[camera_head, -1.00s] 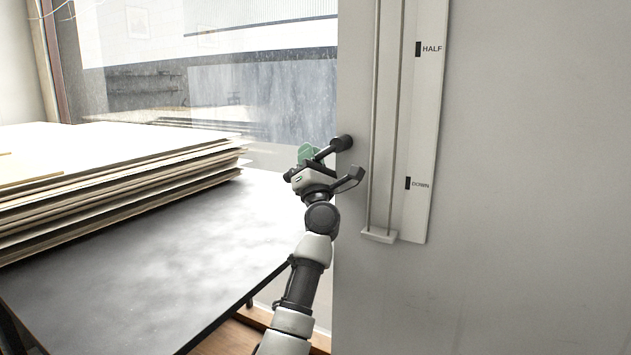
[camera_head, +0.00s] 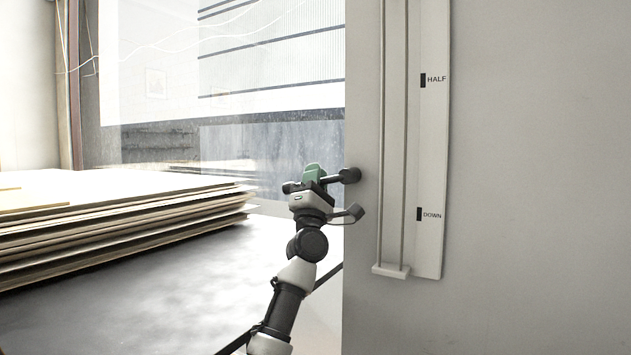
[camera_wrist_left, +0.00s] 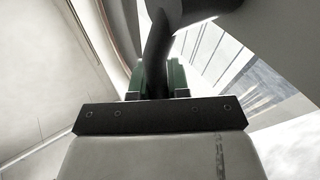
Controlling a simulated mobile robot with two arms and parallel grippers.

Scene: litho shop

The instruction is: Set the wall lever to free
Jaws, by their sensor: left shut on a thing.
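The wall lever (camera_head: 350,175) is a dark bar with a round dark hub at the edge of the pale wall panel. The bar runs left from the hub and slopes slightly down to a dark knob. My left gripper (camera_head: 314,176), with green fingertips, is shut on the lever's bar, between hub and knob. In the left wrist view the dark bar (camera_wrist_left: 158,55) stands between the two green fingers. My right gripper is in neither view. No label for "free" is in view.
On the panel, a pale strip (camera_head: 433,150) reads HALF and DOWN beside two thin vertical rails with a small bracket (camera_head: 391,271) at the bottom. Stacked boards (camera_head: 120,225) lie on the dark table (camera_head: 130,300) at left. A window (camera_head: 270,90) is behind.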

